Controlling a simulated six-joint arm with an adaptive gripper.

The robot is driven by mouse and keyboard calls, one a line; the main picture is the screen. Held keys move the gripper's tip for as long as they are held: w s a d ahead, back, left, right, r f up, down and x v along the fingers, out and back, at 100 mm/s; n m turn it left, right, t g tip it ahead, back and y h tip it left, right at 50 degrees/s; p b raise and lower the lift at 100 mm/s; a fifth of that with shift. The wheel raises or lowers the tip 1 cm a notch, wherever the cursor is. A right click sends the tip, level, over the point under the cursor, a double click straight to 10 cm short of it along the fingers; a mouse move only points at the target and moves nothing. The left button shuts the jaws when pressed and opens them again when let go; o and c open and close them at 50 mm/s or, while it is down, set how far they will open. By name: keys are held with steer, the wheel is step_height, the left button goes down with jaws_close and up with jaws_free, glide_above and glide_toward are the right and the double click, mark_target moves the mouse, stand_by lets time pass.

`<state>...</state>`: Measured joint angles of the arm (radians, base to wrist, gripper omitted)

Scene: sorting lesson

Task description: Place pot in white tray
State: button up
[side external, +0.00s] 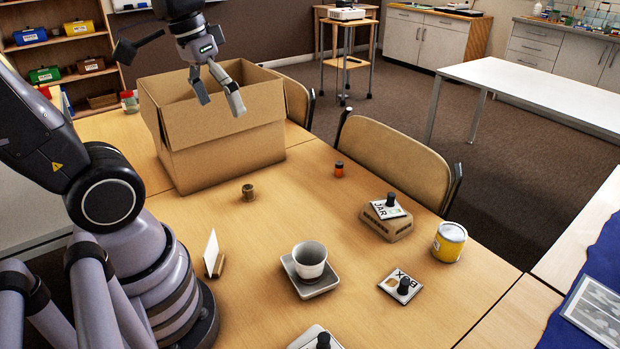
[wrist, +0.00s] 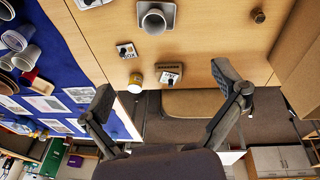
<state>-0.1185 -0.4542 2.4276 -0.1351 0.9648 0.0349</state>
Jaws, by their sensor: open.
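In the wrist view the pot (wrist: 153,22) and the tray (wrist: 172,8) show at the top. My gripper (side external: 219,102) is raised and appears over or in front of the cardboard box, well behind and to the left of the pot. In the wrist view its fingers (wrist: 164,90) are spread wide with nothing between them.
The open cardboard box (side external: 225,145) stands at the back left. A brown block with a JAR card (side external: 388,208), a yellow can (side external: 449,242), a BOX card (side external: 396,288), a small orange-and-black jar (side external: 339,169) and a white card in a stand (side external: 212,252) surround the pot.

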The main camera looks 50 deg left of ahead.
steer(key=s+r+m+t+y, duration=0.1)
steer(key=s+r+t, duration=0.1)
steer(key=s+t, duration=0.1)
steer(key=shift+r+m, duration=0.4)
